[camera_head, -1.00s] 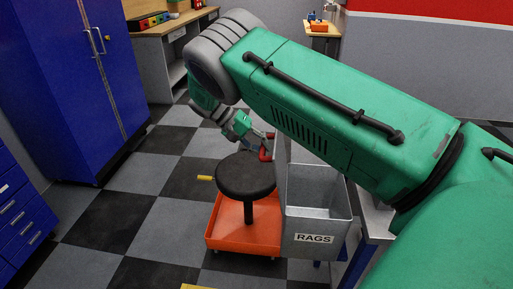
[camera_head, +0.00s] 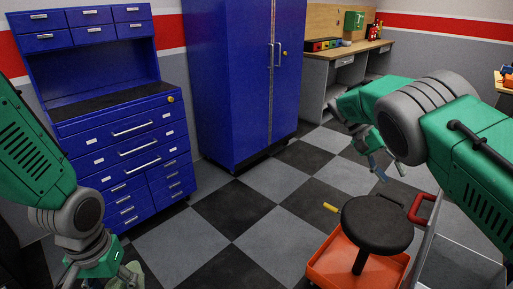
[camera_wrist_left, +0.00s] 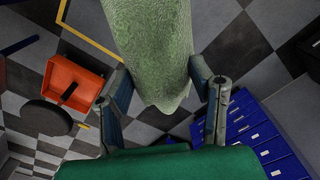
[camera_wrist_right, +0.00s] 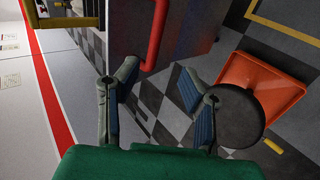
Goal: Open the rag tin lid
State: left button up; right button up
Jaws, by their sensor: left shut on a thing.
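The grey metal rag tin (camera_head: 470,262) is at the lower right of the head view, partly cut off and partly behind my right arm. Its lid (camera_head: 425,240) stands raised at the tin's left side, with a red handle (camera_head: 424,207). The handle also shows in the right wrist view (camera_wrist_right: 158,35), ahead of the fingertips and not between them. My right gripper (camera_head: 388,174) is open and empty, apart from the handle. My left gripper (camera_head: 108,268) is shut on a pale green rag (camera_wrist_left: 155,50), which hangs at the lower left of the head view.
A black round stool (camera_head: 377,222) stands over an orange tray (camera_head: 325,262) beside the tin. A blue tool chest (camera_head: 125,150) and a blue cabinet (camera_head: 235,80) stand behind. A workbench (camera_head: 340,50) is at the back. The checkered floor (camera_head: 235,210) between is clear.

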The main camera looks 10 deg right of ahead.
pick_arm(q)
jog(key=shift+a, duration=0.15)
pick_arm(e)
jog(key=v, duration=0.2)
jog(key=shift+w+a+r, duration=0.2)
jog(key=shift+w+r, duration=0.05)
jog(key=shift+w, duration=0.05)
pick_arm(q)
jog(key=shift+d, duration=0.2)
pick_arm(e)
jog(key=shift+d, duration=0.1)
